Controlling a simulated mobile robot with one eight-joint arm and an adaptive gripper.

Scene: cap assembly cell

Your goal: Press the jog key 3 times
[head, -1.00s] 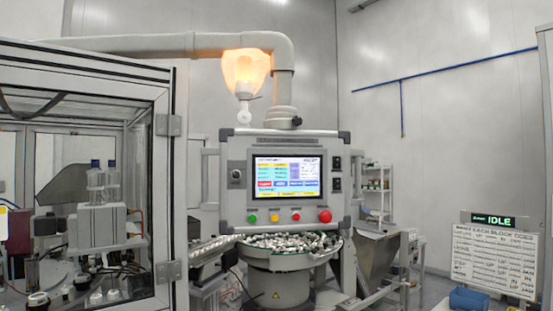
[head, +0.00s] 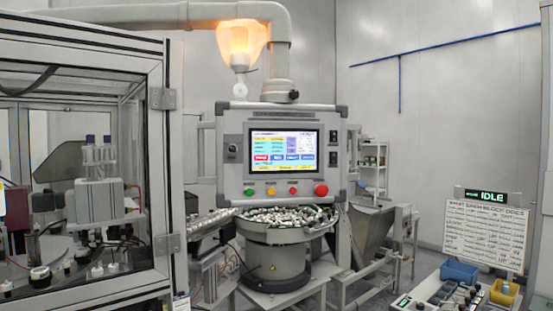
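A control panel (head: 230,178) hangs in the middle of the head view with a lit touchscreen (head: 284,150). Below the screen are a green button (head: 249,191), a yellow button (head: 271,190), a small red button (head: 293,189) and a large red button (head: 321,189). At the lower right, a console (head: 440,296) with several knobs or keys and a small green display is partly cut off by the frame. The labels are too small to read, so I cannot tell which control is the jog key. My gripper is not in view.
A blue bin (head: 459,272) and a yellow bin (head: 504,293) sit by the console. A bowl feeder (head: 275,265) full of small parts stands below the panel. A framed glass enclosure (head: 160,190) fills the left.

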